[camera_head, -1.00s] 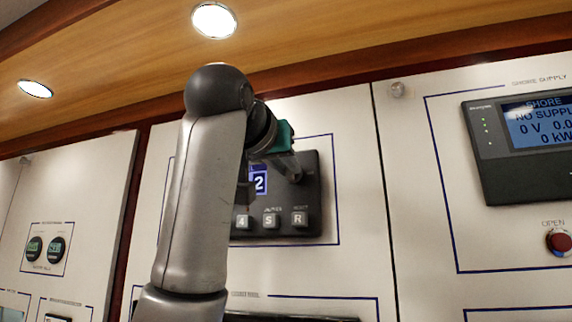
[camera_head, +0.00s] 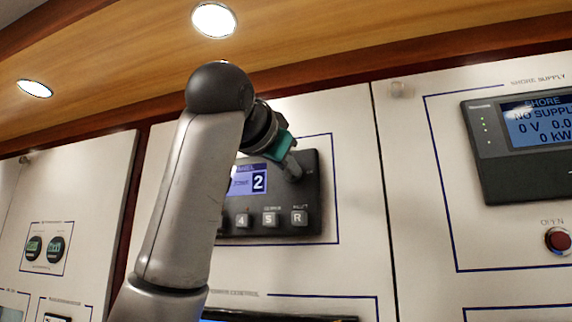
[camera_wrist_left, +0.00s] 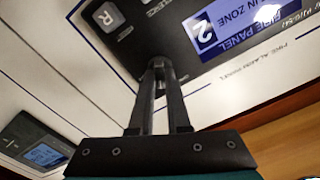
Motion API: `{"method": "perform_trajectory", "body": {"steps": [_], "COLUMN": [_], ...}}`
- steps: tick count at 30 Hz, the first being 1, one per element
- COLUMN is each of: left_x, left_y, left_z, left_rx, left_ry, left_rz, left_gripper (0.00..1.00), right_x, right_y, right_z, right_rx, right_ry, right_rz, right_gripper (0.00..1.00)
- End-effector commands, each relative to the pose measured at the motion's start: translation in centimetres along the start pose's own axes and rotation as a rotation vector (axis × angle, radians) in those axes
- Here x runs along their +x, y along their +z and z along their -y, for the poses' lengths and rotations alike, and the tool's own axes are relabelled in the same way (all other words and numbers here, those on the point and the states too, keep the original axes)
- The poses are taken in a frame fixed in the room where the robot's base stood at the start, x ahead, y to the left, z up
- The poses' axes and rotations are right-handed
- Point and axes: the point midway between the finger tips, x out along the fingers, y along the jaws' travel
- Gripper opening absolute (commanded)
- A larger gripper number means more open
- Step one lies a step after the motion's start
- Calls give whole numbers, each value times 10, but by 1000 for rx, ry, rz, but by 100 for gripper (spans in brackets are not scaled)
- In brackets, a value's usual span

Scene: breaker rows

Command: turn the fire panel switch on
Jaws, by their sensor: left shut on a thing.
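The fire panel (camera_head: 262,222) is a dark unit on a white wall panel, with a lit blue screen (camera_head: 247,180) showing a large 2 and a row of grey buttons. In the left wrist view the screen (camera_wrist_left: 240,25) reads FIRE PANEL, upside down. My left gripper (camera_head: 291,168) reaches the panel's upper right part, right of the screen. Its fingers (camera_wrist_left: 158,68) are close together at the tips, shut on the fire panel switch. The switch is mostly hidden by the fingertips, so its setting cannot be read. My right gripper is out of view.
A shore supply display (camera_head: 535,125) and a red round button (camera_head: 558,240) are on the wall panel at right. A wooden ceiling strip with lamps (camera_head: 214,20) runs above.

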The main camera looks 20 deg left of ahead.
Motion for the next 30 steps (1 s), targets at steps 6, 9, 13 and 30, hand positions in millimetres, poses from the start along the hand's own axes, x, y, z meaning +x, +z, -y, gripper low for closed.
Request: {"method": "perform_trajectory", "body": {"steps": [6, 9, 13, 30], "left_x": [-1, -1, -1, -1], "left_y": [-2, -2, -2, -1], "left_z": [1, 1, 0, -2], "left_rx": [206, 302, 426, 916], "left_ry": [-5, -5, -4, -4], "left_rz": [-4, -4, -5, -6], "left_gripper": [0, 0, 0, 0], "right_x": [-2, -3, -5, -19], "right_y": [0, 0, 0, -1], "right_z": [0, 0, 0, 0], "right_rx": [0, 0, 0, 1], "right_ry": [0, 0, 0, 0], "right_rz": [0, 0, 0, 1], "right_gripper": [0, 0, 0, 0]}}
